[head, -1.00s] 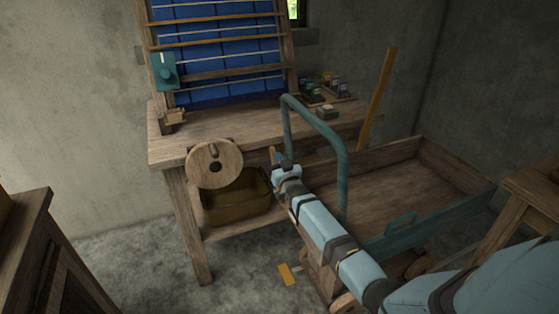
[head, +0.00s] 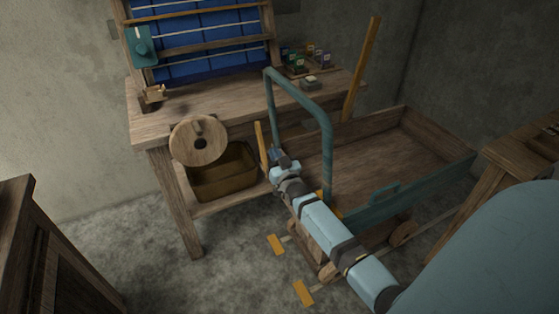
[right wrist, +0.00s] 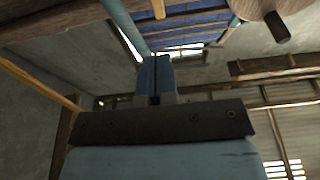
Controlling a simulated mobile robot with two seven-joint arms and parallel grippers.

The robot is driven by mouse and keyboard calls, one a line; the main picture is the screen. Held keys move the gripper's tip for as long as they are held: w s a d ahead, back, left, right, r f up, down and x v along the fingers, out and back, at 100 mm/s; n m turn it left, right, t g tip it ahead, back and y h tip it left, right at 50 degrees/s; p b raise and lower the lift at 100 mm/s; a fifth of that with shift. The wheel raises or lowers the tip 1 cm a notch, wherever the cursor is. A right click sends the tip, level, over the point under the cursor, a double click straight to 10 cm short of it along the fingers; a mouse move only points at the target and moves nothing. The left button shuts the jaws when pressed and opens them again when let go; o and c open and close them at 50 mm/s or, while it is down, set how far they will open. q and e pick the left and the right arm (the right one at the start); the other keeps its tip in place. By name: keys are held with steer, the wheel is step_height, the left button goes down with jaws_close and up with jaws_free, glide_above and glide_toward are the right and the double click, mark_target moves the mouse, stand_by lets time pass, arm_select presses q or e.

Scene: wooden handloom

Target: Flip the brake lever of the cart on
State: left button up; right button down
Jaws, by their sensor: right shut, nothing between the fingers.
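The cart (head: 425,187) is a low wooden box with a teal end panel and a tall teal push handle (head: 327,150). A narrow upright orange-yellow bar (head: 261,145), which looks like the brake lever, stands at the left of the handle. My right gripper (head: 277,156) is shut and empty, just right of this bar's lower part. I cannot tell whether they touch. In the right wrist view the shut fingers (right wrist: 154,80) point up the picture with nothing between them. My right arm hides the bar's foot and part of the cart's near side. My left gripper is out of view.
A wooden loom table (head: 225,107) with a round wooden disc (head: 199,142) and a brown bin (head: 225,175) stands left of the cart. Yellow marks (head: 275,244) lie on the floor. A wooden cabinet (head: 35,245) is at left, and a bench (head: 525,150) at right.

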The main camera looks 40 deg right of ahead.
steer(key=shift+v, duration=2.1)
